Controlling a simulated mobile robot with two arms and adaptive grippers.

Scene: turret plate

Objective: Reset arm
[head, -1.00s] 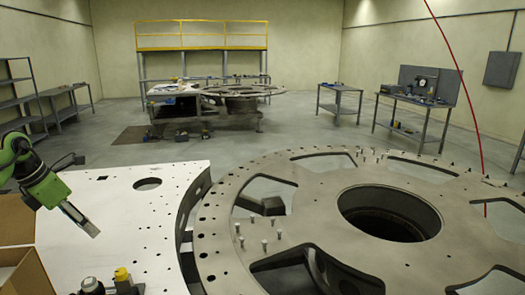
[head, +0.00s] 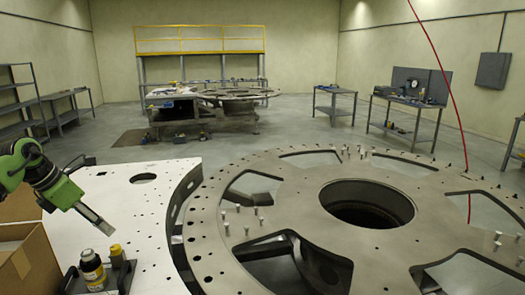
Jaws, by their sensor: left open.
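My left gripper (head: 97,221) hangs at the end of the green and dark arm at the left of the head view. It is open, points down to the right and holds nothing that I can see. It is above the white table plate (head: 130,205), left of the large round turret plate (head: 290,185). Several light pegs or bolts (head: 240,220) stand upright on the turret plate's left part, and more stand along its far and right edges. My right gripper is not in view.
A cardboard box (head: 35,265) stands at the lower left, below my left arm. A black tray (head: 122,275) with a dark, yellow-labelled bottle (head: 92,268) and a yellow-capped item (head: 116,252) is beside it. A red cable (head: 450,90) hangs at the right. Workbenches stand far back.

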